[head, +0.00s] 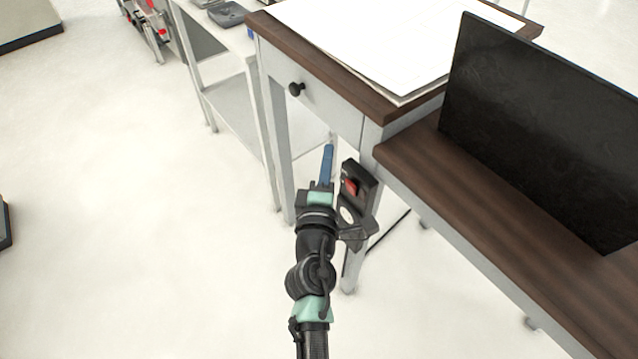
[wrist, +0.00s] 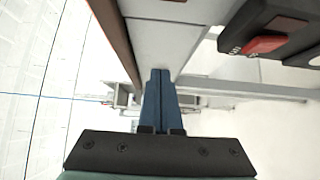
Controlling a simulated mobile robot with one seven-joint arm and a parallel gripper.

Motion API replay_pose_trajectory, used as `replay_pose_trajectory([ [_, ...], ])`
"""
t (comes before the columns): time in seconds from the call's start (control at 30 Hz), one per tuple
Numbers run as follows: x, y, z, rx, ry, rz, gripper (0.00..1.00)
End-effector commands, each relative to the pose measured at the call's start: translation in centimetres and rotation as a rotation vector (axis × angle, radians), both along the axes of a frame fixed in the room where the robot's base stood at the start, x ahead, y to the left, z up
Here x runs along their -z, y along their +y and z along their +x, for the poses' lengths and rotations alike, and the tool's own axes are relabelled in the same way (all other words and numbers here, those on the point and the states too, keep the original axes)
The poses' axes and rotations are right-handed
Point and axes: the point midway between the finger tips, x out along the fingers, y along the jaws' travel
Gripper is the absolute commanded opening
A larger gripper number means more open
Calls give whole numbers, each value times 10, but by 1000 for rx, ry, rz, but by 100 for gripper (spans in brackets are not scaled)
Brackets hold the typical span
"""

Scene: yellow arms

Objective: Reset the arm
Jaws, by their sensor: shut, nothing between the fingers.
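My gripper (head: 327,166) shows in the middle of the head view, at the end of my arm. Its two blue fingers are shut together with nothing between them. In the wrist view the shut fingers (wrist: 160,88) point away from the camera. In the head view the gripper appears in front of the lower part of a grey desk with a dark wooden top. I cannot tell whether it touches anything.
The desk drawer (head: 310,98) has a dark knob. A black box with a red switch (head: 351,187) is close right of the gripper; it also shows in the wrist view (wrist: 270,44). A black panel (head: 540,125) stands on the right tabletop (head: 480,215). Floor (head: 130,200) at left is clear.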

Motion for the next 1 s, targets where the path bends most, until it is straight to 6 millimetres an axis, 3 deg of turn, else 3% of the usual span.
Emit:
replay_pose_trajectory([
  [0.1, 2, 5, -23, -2, 2, 0, 0],
  [0.3, 2, 11, -48, -4, 1, 1, 0],
  [0.73, -1, 13, -57, -3, -2, 3, 0],
  [0.87, -39, 10, -49, 7, -61, 74, 0],
  [0.97, -100, 5, -39, 13, -161, 204, 0],
  [1.0, -130, 4, -36, 11, -210, 272, 0],
])
